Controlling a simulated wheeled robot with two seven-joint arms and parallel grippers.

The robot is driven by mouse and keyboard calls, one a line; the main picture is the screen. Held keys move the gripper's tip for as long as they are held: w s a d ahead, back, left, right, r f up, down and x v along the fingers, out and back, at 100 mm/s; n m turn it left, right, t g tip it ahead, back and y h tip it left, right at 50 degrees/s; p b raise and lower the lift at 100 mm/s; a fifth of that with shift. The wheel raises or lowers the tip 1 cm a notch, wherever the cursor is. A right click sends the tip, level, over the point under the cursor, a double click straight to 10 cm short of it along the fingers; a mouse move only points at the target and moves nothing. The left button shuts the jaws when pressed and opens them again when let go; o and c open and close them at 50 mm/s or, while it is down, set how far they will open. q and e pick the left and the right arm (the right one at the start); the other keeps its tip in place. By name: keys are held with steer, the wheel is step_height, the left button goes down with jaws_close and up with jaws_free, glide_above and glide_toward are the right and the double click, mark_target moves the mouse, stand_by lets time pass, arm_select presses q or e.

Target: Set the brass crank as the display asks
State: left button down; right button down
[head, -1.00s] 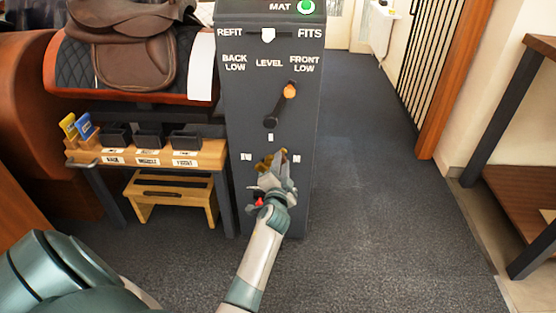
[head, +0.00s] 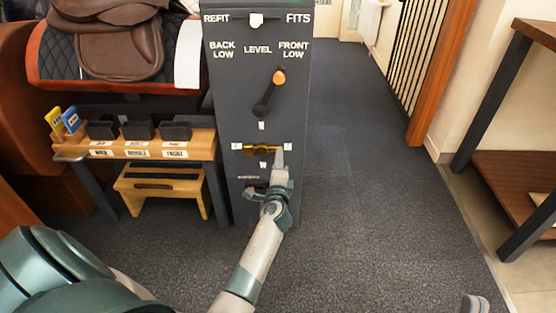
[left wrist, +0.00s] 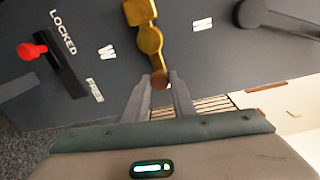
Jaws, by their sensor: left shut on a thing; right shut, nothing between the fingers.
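The brass crank (head: 262,150) is on the front of a dark grey post (head: 222,115), lying about level with its outer end to the right. It also shows in the left wrist view (left wrist: 149,40). Small white marks surround it; their letters are hard to read. My left gripper (head: 280,160) is shut on the crank's outer end, between its fingertips (left wrist: 160,84). Part of the crank's end is hidden by the fingers. My right gripper (head: 475,303) shows only at the bottom right edge, shut and empty. No readable display asking for a setting is in view.
A red knob (left wrist: 32,50) sits at the LOCKED end of a LOCKED/FREE slot. Above the crank, a black lever with an orange knob (head: 279,77) leans toward FRONT LOW. A bench with black bins (head: 137,130) and saddle stand are left.

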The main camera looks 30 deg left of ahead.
arm_select(q)
steer(key=shift+f, duration=0.1)
arm_select(e)
steer(key=shift+w+r, duration=0.1)
steer(key=shift+r, duration=0.05)
arm_select(q)
steer(key=c, duration=1.5)
jaws_free()
steer(key=shift+w, duration=0.1)
arm_select(e)
steer(key=shift+f, duration=0.25)
arm_select(q)
steer(key=shift+s, duration=0.2)
arm_select(e)
steer(key=shift+s+d, duration=0.15)
steer(key=shift+s, duration=0.05)
